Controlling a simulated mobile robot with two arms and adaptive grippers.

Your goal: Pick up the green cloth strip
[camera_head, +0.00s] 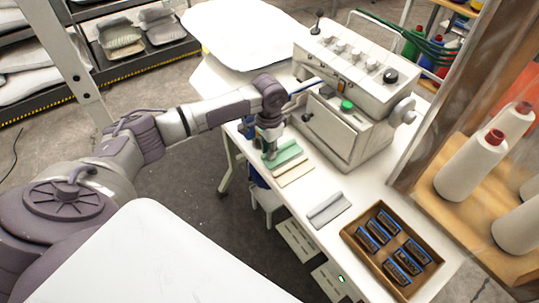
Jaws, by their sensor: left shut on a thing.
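The green cloth strip (285,154) lies by the left edge of the white table, in front of the sewing machine. My left gripper (269,152) reaches down over its left end and is shut on it. The fingertips are small and partly hidden by the gripper body. I cannot tell whether the strip is lifted off the table. A cream strip (295,173) lies just in front of it, and a grey strip (329,209) lies farther forward. My right gripper is not in view.
The sewing machine (345,112) stands close behind the strips. A wooden tray (378,273) of dark labels with blue edges sits at the table's front. A white pillow (243,30) lies at the back. Thread cones (470,168) stand on a wooden shelf at right.

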